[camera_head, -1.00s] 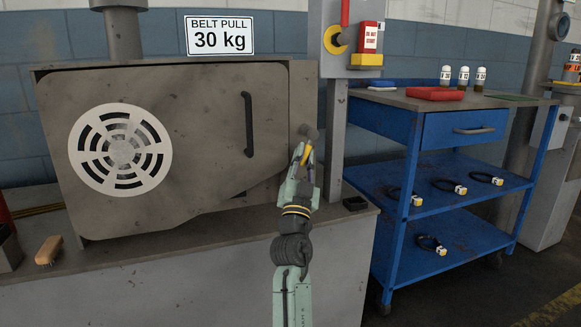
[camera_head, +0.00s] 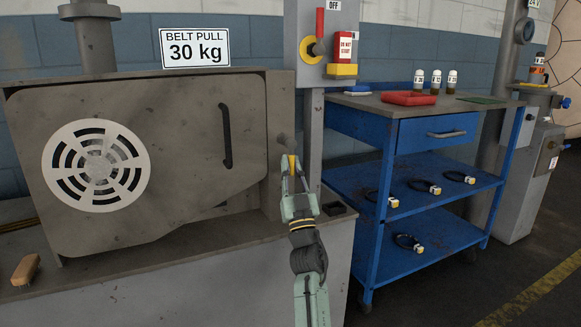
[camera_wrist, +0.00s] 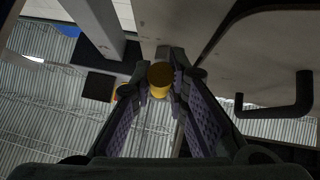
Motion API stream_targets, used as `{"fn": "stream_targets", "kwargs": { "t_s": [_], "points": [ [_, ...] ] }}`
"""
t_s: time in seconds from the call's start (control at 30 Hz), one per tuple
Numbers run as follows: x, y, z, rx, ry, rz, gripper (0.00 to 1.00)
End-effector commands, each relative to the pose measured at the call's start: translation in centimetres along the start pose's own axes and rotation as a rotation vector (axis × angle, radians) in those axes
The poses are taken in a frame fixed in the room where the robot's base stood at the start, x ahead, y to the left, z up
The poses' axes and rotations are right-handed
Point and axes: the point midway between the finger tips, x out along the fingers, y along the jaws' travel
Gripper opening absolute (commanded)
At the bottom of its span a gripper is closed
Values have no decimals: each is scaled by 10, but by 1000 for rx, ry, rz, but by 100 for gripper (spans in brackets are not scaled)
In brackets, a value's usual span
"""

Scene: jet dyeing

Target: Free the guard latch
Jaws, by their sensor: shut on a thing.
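The grey guard (camera_head: 185,130) stands at left with a white round vent (camera_head: 97,165) and a black bar handle (camera_head: 226,136). The guard latch is at its right edge, with a grey hub (camera_head: 281,138) and a yellow grip (camera_head: 292,163). My gripper (camera_head: 291,176) is shut on the yellow grip, below and right of the hub. In the wrist view, the round yellow end of the latch grip (camera_wrist: 161,75) sits between the fingertips of my gripper (camera_wrist: 160,88). The fingers hide part of the latch.
A grey post with a switch box (camera_head: 327,30) stands close right of the latch. A brush (camera_head: 25,269) lies at the front left. The black handle (camera_wrist: 275,108) is near my gripper in the wrist view.

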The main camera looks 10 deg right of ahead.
Motion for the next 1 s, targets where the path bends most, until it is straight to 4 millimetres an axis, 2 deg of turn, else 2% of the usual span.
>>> {"fn": "stream_targets", "kwargs": {
  "t_s": [0.2, 0.23, 0.5, 0.83, 1.0],
  "points": [
    [1, 4, 0, -1, -5, 8, 0],
    [1, 4, 0, -1, -5, 8, 17],
    [1, 2, 0, -1, -3, 5, 35],
    [2, 1, -1, -1, -1, 3, 36],
    [16, 2, -16, -4, 2, 1, 36]
  ]
}}
